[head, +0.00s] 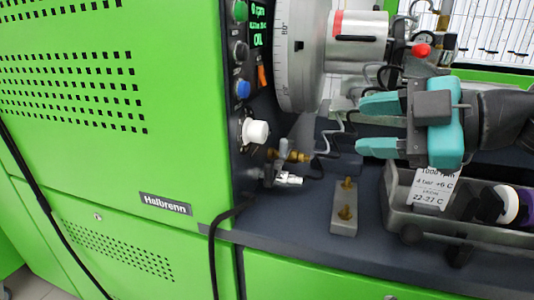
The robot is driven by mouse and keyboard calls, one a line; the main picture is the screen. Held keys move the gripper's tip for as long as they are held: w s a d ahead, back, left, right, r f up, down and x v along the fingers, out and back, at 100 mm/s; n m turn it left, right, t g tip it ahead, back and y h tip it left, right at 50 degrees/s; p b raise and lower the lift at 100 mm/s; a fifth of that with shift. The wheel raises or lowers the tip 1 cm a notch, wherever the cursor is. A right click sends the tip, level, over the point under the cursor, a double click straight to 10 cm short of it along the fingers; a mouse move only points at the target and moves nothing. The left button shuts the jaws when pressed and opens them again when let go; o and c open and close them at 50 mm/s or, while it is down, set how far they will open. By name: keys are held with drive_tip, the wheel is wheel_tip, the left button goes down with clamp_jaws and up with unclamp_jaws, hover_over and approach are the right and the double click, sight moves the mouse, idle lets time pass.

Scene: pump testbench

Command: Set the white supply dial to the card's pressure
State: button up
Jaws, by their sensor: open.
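The white dial (255,131) is a round knob on the dark control strip at the right edge of the green cabinet. Its setting mark is too small to read. The card (434,190) is white with black print and stands at the grey tray, below my gripper. Its upper part is partly covered; lines like "1000 rpm", "4 bar" and "22-27 C" show, blurred. My gripper (362,126) has teal fingers pointing left, spread apart with nothing between them. It is to the right of the white dial, clear of it.
Above the dial on the strip are a blue button (243,89), an orange switch (262,77) and a green button (240,11). A large graduated wheel (300,55) juts out. A grey tray (400,220) holds dark parts.

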sight(265, 132)
drive_tip(key=p+x, duration=0.7)
drive_tip(key=x, duration=1)
drive_tip(key=shift+a, duration=0.1)
drive_tip(key=shift+c, duration=0.2)
drive_tip(key=c, duration=0.6)
